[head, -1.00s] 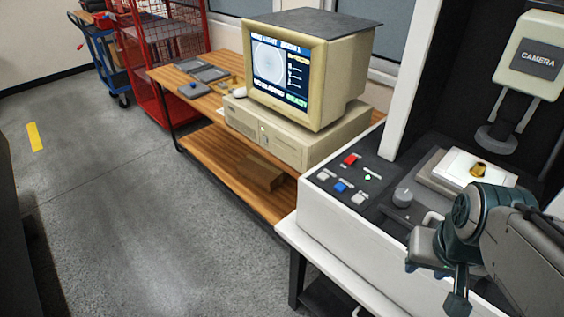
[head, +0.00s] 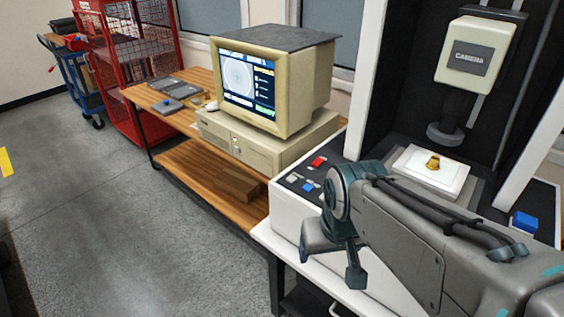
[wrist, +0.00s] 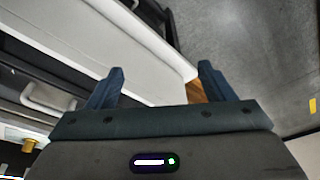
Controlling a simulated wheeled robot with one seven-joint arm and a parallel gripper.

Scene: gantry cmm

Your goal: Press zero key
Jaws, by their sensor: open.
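The control panel (head: 290,188) is on the front left of the white machine. It carries a red key (head: 318,162), a blue key (head: 308,187) and a pale key (head: 293,178). The key labels are too small to read, so I cannot tell which is the zero key. My arm hides the panel's right part. My gripper (head: 331,265) is open and empty, pointing down in front of the machine, to the lower right of the visible keys. In the wrist view its two fingers (wrist: 161,70) are spread above a pale edge and the floor; no key shows clearly there.
A monitor (head: 289,90) on a computer case stands on the wooden bench (head: 165,121) to the left. A brass part (head: 433,162) sits on the white stage (head: 405,162) under the camera unit (head: 475,57). A blue block (head: 524,224) is at far right. The floor at left is clear.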

